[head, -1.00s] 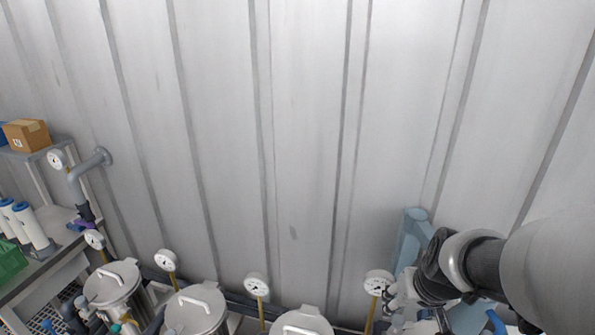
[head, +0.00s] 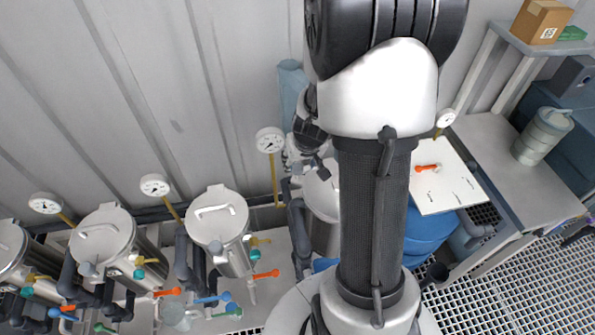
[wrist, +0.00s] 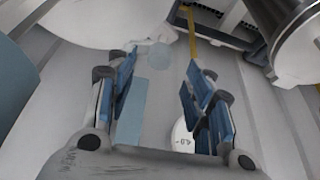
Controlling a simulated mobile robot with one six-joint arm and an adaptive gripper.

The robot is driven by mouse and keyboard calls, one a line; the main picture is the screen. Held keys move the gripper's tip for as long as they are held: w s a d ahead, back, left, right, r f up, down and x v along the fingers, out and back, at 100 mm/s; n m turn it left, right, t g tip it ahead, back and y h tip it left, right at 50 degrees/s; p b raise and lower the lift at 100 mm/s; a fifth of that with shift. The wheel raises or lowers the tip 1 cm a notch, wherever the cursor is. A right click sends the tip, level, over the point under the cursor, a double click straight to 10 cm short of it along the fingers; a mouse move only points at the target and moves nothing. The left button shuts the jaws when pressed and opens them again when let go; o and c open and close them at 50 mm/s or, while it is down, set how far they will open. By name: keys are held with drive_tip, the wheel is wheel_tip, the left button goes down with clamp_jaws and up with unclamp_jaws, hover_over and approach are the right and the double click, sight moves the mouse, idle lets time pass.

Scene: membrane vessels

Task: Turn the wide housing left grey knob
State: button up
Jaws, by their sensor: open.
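My gripper (wrist: 161,68) is open in the wrist view, with blue finger pads apart and nothing held between them. In the head view my gripper (head: 300,160) is small and partly hidden by my arm, beside a steel vessel (head: 322,195) that my arm also partly covers. Another lidded steel vessel (head: 218,228) stands to its left, with a grey knob (head: 215,247) low on its front. A further vessel (head: 104,245) has a grey knob (head: 88,268) too. I cannot tell which of these is the wide housing. No knob is clear between my fingers.
Gauges on yellow stems, such as this gauge (head: 270,140), stand between the vessels and the ribbed wall. A pale blue post (head: 292,85) is behind my gripper. Orange, blue and green valve handles crowd the front. A bench (head: 490,150) stands at the right.

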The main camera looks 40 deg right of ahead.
sight(298, 167)
drive_tip(key=b+x, duration=0.2)
drive_tip(key=x, duration=0.3)
drive_tip(key=c, duration=1.1)
